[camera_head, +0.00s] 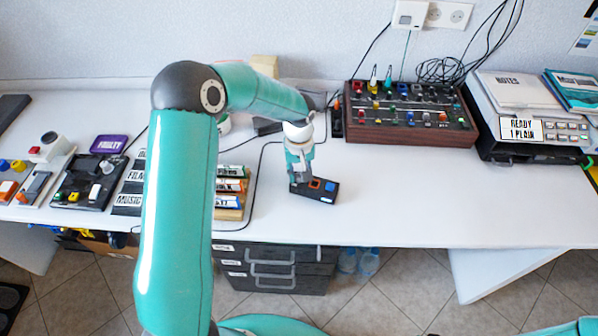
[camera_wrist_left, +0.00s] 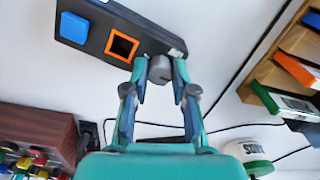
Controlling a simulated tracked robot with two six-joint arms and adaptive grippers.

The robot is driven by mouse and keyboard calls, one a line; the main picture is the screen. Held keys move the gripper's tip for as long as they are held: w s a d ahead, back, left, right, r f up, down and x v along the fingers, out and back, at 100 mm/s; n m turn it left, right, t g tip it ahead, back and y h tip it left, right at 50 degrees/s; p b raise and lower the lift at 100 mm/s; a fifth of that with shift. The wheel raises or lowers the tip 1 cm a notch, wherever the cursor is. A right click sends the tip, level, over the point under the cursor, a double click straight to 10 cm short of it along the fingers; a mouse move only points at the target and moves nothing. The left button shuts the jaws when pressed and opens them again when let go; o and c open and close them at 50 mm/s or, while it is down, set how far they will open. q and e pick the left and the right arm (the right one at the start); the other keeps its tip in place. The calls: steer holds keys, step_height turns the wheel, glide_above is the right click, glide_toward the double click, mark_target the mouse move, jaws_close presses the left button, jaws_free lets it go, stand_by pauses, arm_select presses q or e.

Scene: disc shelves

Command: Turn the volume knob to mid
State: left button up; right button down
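A small black box (camera_head: 325,196) lies on the white desk below my left arm, with a blue square and an orange-framed square on top. The box also shows in the left wrist view (camera_wrist_left: 95,33), with the blue square (camera_wrist_left: 73,27) and the orange frame (camera_wrist_left: 122,45). A grey round knob (camera_wrist_left: 159,69) sits at its end. My left gripper (camera_head: 296,178) reaches down to that end; its fingertips (camera_wrist_left: 159,72) are on either side of the knob and appear closed against it. The knob's pointer cannot be made out. My right gripper is not in view.
A wooden-sided mixer panel (camera_head: 415,135) stands behind to the right, beside a black machine (camera_head: 530,148) with a "READY 1 PLAIN" display. Labelled discs or cases in a wooden rack (camera_head: 229,200) stand just left of the box. Cables run behind; the desk right of the box is clear.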

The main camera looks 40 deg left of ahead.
arm_select(q)
jaws_close()
steer(key=m+b, duration=0.1)
steer(key=m, duration=0.2)
steer(key=shift+m, duration=0.3)
steer(key=m+b, duration=0.1)
steer(key=m, duration=0.2)
steer(key=shift+m, duration=0.3)
steer(key=m, duration=0.3)
steer(key=shift+m, duration=0.3)
steer(key=m, duration=0.4)
stand_by(0.6)
steer(key=o, duration=0.9)
jaws_free()
steer(key=shift+o, duration=0.2)
